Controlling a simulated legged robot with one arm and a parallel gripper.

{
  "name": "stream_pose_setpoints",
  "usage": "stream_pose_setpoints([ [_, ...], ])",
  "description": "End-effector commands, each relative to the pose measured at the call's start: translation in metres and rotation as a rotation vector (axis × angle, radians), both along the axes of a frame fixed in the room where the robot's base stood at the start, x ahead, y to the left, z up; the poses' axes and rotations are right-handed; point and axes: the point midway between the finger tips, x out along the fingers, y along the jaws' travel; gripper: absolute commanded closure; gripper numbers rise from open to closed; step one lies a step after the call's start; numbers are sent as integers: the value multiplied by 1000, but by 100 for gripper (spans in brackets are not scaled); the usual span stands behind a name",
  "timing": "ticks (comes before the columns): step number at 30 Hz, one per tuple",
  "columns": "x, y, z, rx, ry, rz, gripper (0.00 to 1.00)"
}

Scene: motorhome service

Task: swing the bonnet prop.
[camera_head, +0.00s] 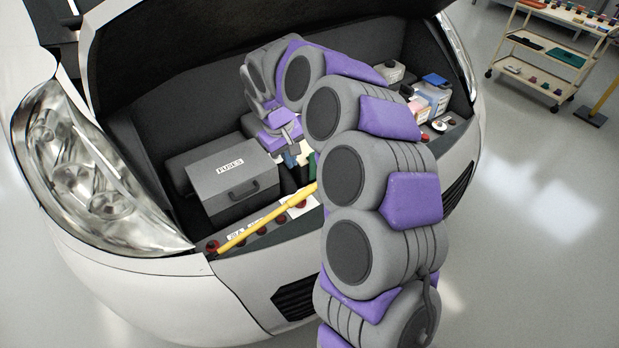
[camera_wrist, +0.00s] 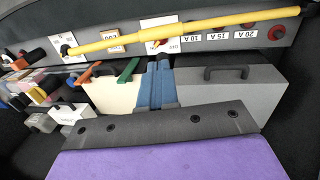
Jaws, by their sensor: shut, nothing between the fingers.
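The yellow bonnet prop (camera_head: 265,218) lies low along the front panel of the engine bay, one end at the left corner beside the headlamp. Its other end passes behind my arm in the head view. In the wrist view the prop (camera_wrist: 190,32) runs across the top, in front of the labelled panel. The bonnet (camera_head: 215,35) is raised, its dark underside showing. My gripper (camera_head: 290,155) is inside the bay, right of the fuse box, pointing down. In the wrist view its blue-grey fingers (camera_wrist: 155,85) are shut and empty, apart from the prop.
A grey fuse box (camera_head: 230,178) with a handle stands left of my gripper. Red knobs (camera_head: 262,227) and labels line the front panel. A trolley (camera_head: 550,50) stands at the far right; the floor between is clear.

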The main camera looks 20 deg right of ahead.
Motion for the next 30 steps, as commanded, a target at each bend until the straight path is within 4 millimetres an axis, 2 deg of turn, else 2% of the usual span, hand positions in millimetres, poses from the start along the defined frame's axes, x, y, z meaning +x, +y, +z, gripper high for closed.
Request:
stream_pose_setpoints([
  [5, 1, -4, -24, 2, 2, 0, 100],
  [18, 5, -18, -108, -1, 3, 2, 100],
  [24, 7, -22, -128, -2, -1, 2, 100],
  [30, 8, -24, -134, -1, -2, 2, 100],
])
